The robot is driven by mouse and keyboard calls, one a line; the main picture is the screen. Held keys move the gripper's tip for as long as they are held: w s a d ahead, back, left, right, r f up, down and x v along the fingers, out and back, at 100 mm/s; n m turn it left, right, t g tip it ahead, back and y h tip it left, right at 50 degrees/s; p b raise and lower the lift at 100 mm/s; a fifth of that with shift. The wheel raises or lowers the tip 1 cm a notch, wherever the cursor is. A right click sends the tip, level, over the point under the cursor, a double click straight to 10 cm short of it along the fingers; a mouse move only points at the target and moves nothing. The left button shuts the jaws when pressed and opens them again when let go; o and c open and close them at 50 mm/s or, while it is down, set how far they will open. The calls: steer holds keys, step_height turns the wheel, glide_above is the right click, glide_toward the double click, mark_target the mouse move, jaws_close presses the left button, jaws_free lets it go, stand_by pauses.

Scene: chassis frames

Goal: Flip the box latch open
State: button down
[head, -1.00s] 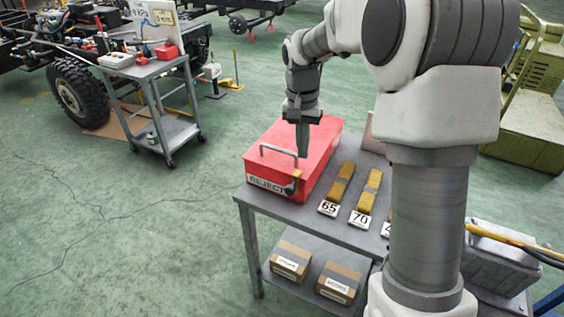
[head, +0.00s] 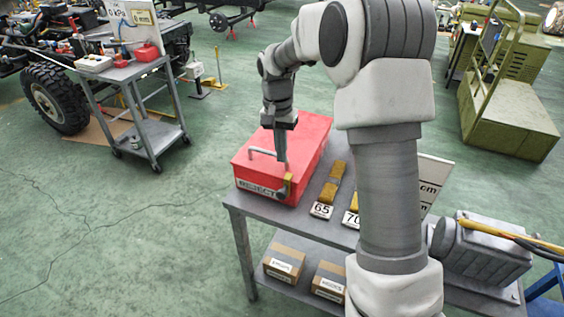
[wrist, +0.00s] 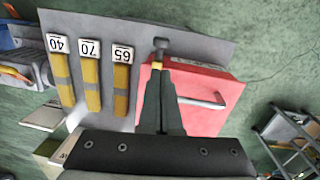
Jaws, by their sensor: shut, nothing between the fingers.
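A red box (head: 308,140) with a REJECT label lies closed on a grey table, with a metal handle (head: 268,153) on its lid. The latch (head: 286,187), dark with a yellow part, sits at the right of its front edge. My gripper (head: 281,168) points down over the lid's front edge, its tips close to the latch and partly covering it. In the wrist view the shut fingers (wrist: 161,76) hold nothing and point at the latch (wrist: 160,44). I cannot tell whether they touch it.
Yellow bars (head: 333,180) with number cards lie on the table (head: 232,200) right of the box. Two cardboard boxes (head: 283,262) stand on the shelf below. A grey machine (head: 480,255) is at the right. A cart (head: 135,75) stands at the back left, with open floor before it.

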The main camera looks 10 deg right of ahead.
mark_target(280, 191)
steer(key=f, duration=0.8)
steer(key=shift+s+d+f, duration=0.15)
steer(key=shift+s+f, duration=0.15)
steer(key=shift+s+a+f+t+h+b, duration=0.25)
steer(key=shift+t+b, duration=0.25)
steer(key=shift+b, duration=0.8)
steer(key=shift+s, duration=0.1)
steer(key=s+a+f+t+h+b, duration=0.1)
steer(key=b, duration=0.5)
steer(key=shift+s+f+t+b, duration=0.15)
steer(key=shift+t+b, duration=0.15)
steer(key=shift+b, duration=0.05)
steer(key=s+a+f+t+h+b, duration=0.2)
steer(key=f+b, duration=0.3)
steer(key=b, duration=1.1)
steer(key=shift+s+a+f+b, duration=0.3)
steer(key=shift+s+f, duration=0.1)
steer(key=shift+s, duration=0.4)
steer(key=shift+s+r, duration=0.1)
steer(key=shift+s, duration=0.05)
